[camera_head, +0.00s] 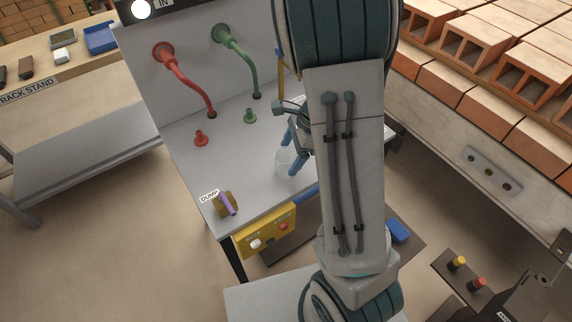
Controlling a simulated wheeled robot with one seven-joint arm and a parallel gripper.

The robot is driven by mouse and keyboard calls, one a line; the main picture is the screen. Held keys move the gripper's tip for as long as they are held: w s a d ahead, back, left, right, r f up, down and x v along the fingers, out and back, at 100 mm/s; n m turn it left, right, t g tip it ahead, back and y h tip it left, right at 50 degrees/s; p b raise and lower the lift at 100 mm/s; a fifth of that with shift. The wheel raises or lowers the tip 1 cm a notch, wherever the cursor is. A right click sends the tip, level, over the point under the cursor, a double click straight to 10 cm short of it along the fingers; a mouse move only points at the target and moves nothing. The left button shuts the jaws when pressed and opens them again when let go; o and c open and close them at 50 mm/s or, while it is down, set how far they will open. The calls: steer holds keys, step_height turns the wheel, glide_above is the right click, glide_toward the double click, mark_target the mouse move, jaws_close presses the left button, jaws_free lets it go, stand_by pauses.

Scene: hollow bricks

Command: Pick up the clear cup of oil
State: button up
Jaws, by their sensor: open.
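A clear cup (284,161) stands on the grey tabletop in the head view, left of my arm. It looks see-through, and I cannot make out its contents. My gripper (291,136) is just above and to the right of the cup, with blue fingers that appear open. My forearm hides part of the gripper and the area to its right. I cannot tell whether the fingers touch the cup.
A red pipe (190,80) and a green pipe (240,58) curve down to the tabletop (245,165). A purple lever (228,204) marked DUMP is at the front left. A yellow control box (266,231) hangs on the front edge. Hollow bricks (475,45) fill the right.

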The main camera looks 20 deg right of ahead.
mark_target(286, 161)
steer(key=x, duration=0.3)
steer(key=shift+a+f, duration=0.1)
steer(key=shift+f, duration=0.2)
steer(key=c, duration=1.1)
steer(key=shift+o, duration=0.2)
steer(key=shift+r, duration=0.15)
